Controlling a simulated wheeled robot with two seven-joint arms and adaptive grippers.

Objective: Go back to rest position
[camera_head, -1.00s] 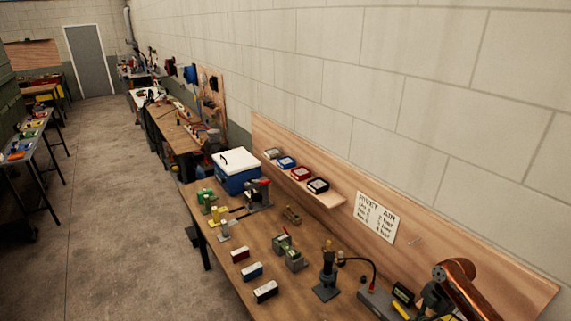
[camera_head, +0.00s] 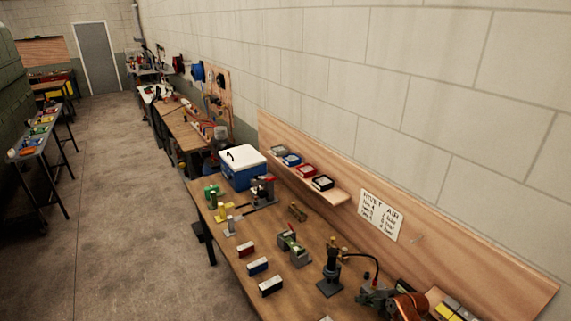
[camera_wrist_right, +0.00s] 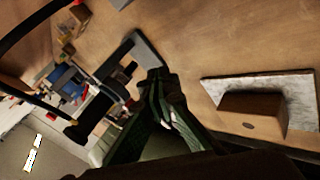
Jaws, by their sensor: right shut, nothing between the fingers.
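My right gripper (camera_head: 374,297) is at the lower right of the head view, over the near end of the wooden workbench (camera_head: 222,270). It is close to a black upright tool on a stand (camera_head: 331,272) with a black hose. In the right wrist view the fingers of my right gripper (camera_wrist_right: 165,105) are together with nothing between them. The bench top shows beyond them. My left gripper is in neither view.
A shelf (camera_head: 318,186) with several small boxes hangs behind. The floor (camera_head: 115,200) at left is clear.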

